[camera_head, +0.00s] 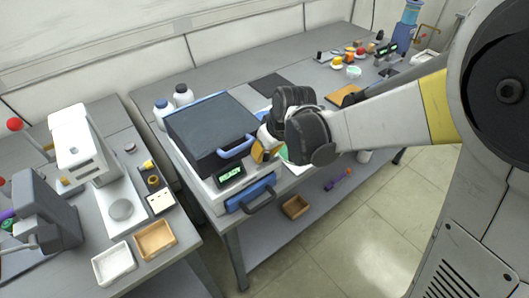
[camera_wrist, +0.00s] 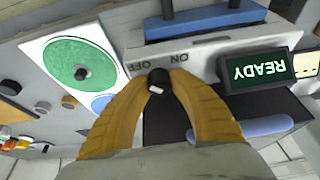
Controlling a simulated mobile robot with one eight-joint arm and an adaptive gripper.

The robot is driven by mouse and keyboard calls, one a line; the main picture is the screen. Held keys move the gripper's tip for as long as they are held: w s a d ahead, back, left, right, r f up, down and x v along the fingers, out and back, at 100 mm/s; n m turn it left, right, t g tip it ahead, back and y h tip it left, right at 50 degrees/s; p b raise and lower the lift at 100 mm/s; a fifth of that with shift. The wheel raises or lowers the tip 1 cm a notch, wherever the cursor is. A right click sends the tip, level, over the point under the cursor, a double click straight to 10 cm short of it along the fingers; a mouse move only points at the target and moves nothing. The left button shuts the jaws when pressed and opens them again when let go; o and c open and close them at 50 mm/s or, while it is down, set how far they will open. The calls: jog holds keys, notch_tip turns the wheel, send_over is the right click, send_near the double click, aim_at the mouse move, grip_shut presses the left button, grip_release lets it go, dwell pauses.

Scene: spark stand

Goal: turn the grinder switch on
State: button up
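The grinder switch (camera_wrist: 158,80) is a small black knob with a white mark, beside the ON and OFF lettering on the grey panel, which reads upside down in the wrist view. My gripper (camera_wrist: 157,82) has two yellow fingers whose tips flank the knob closely on both sides. I cannot tell whether they press on it. In the head view my gripper (camera_head: 263,153) is at the right side of the machine (camera_head: 205,135) with the dark lid, and it hides the switch. A green disc (camera_wrist: 75,62) on a white plate lies left of the fingers in the wrist view.
The lit READY display (camera_wrist: 258,72) is right of the fingers; the display also shows in the head view (camera_head: 231,174). A blue drawer front (camera_head: 250,194) is below it. Two white bottles (camera_head: 162,108) stand behind the machine. The floor (camera_head: 365,240) in front is clear.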

grip_shut()
jog(key=shift+m+h, duration=0.3)
jog(key=shift+m, duration=0.5)
jog(key=o, duration=0.9)
grip_release()
jog(key=v, duration=1.2)
jog(key=shift+s, duration=0.15)
